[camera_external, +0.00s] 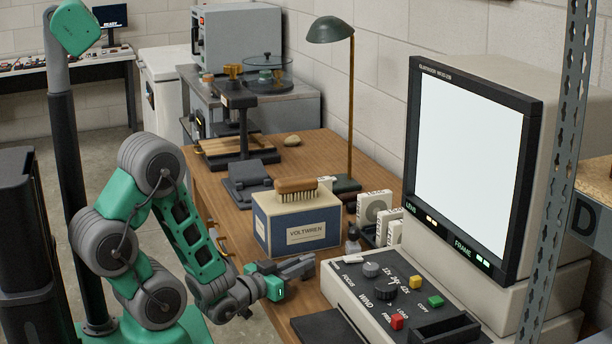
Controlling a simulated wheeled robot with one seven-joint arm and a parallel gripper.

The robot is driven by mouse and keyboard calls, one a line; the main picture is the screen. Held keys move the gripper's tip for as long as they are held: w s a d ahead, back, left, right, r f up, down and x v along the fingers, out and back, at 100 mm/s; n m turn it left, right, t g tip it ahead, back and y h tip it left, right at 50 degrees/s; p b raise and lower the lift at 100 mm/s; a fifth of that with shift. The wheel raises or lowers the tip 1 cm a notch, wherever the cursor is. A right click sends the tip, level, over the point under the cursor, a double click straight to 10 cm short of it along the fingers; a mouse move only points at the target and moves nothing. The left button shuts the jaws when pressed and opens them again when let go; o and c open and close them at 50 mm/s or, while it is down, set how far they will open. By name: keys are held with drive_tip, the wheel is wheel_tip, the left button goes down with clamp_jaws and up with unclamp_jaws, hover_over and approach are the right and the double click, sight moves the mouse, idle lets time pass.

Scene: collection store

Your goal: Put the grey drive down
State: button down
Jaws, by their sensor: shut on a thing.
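My gripper (298,266) is at the lower middle of the view, at the table's near side, in front of the blue and cream VOLTWREN box and left of the reader's control panel. It is shut on a small grey thing, which I take to be the grey drive. The drive is mostly hidden by the dark fingers, and its outline is hard to tell from them. I cannot tell whether it touches the tabletop.
The box (297,222) carries a wooden brush (296,185). A microfilm reader (470,165) with a control panel (402,292) fills the right. Small white boxes (374,206), a lamp (332,30) and a dark stand (243,125) are on the wooden table (318,148).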

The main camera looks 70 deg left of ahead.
drive_tip(key=shift+f, duration=0.2)
drive_tip(key=c, duration=1.4)
unclamp_jaws()
drive_tip(key=shift+r, duration=0.1)
